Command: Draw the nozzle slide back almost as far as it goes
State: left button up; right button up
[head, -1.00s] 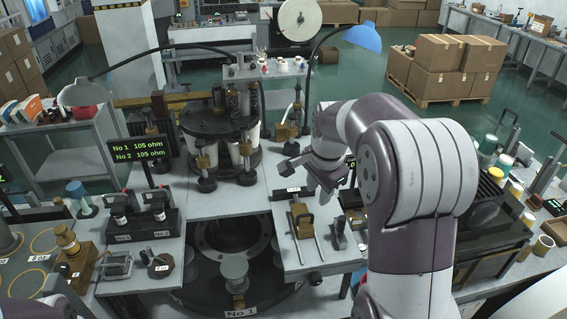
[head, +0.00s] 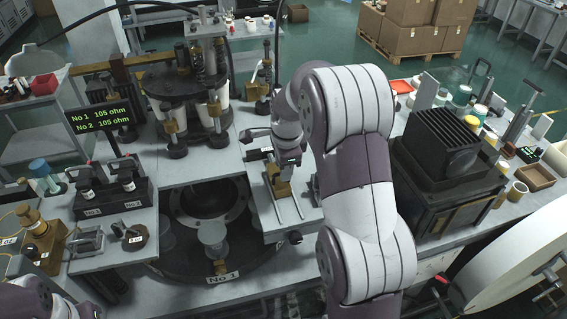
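The nozzle slide (head: 279,184) looks like a brass-coloured block on two thin parallel rails. It sits on the grey plate right of the round No 1 station, with the rails running toward the front. My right gripper (head: 264,143) is at the back end of the slide, close to the brass block and a small white label. My own arm partly covers it, and I cannot tell whether it touches the block or how wide its fingers stand. Part of my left arm shows at the bottom left corner; its gripper is out of view.
A turret with pillars (head: 185,95) stands behind the No 1 station. A black finned box (head: 440,150) stands right of my arm. The rails' front ends look clear.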

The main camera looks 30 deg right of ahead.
jog(key=shift+s+a, duration=0.1)
jog(key=shift+s, duration=0.2)
jog(key=shift+w+f, duration=0.2)
jog(key=shift+w, duration=0.05)
jog(key=shift+c, duration=1.2)
jog(key=shift+w, duration=0.1)
grip_shut()
jog(key=shift+r, duration=0.15)
